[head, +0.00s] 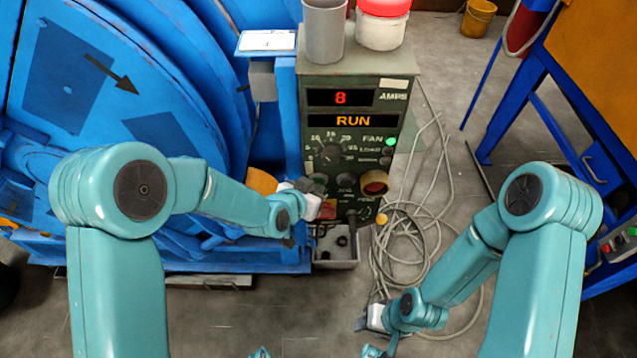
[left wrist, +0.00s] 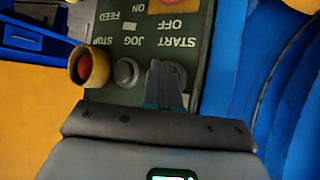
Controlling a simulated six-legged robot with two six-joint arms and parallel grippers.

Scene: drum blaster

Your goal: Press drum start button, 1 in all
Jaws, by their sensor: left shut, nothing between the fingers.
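The green control panel (head: 350,150) stands beside the blue drum, its display reading 8 AMPS and RUN. In the left wrist view the panel (left wrist: 195,15) appears upside down, with the START label (left wrist: 178,42) just past my fingertips. My left gripper (head: 316,186) is at the panel's lower left face. In the left wrist view my left gripper (left wrist: 165,68) is shut and empty, its tips over the start button, which is mostly hidden. I cannot tell whether they touch it. My right gripper (head: 362,322) is low, away from the panel; its jaws are unclear.
A grey JOG button (left wrist: 126,71) and a red STOP button in a yellow collar (left wrist: 88,66) sit beside the start button. The blue drum (head: 110,90) fills the left. Grey cable (head: 440,190) lies coiled on the floor. A grey cup (head: 324,30) stands on the panel.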

